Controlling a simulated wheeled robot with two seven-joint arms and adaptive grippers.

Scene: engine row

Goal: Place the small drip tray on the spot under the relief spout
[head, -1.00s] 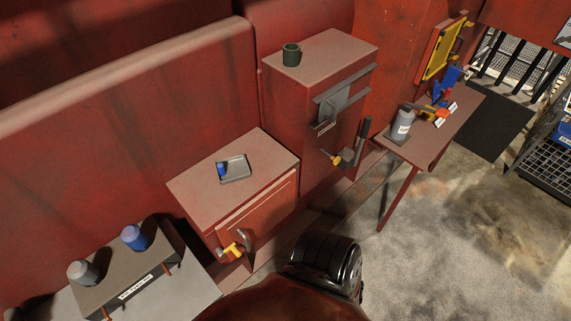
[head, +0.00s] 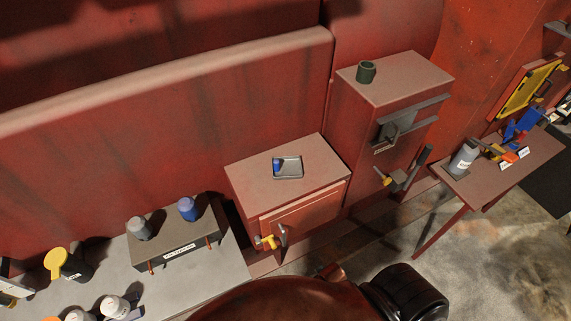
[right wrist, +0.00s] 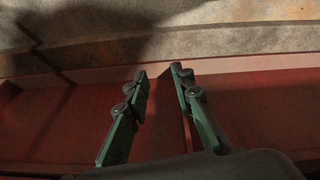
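A small grey tray (head: 291,177) lies on top of the low red cabinet in the middle of the head view, with a small blue object (head: 277,167) at its left side. I cannot tell for sure that this is the drip tray. My right gripper (right wrist: 159,76) is open and empty in the right wrist view, above a red surface. My left gripper is not in view.
A dark green mug (head: 366,71) stands on the taller cabinet. A grey bench (head: 211,276) at lower left holds a box with two capped items and several containers. A red table (head: 513,174) at right carries a grey bottle (head: 463,159) and other items.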

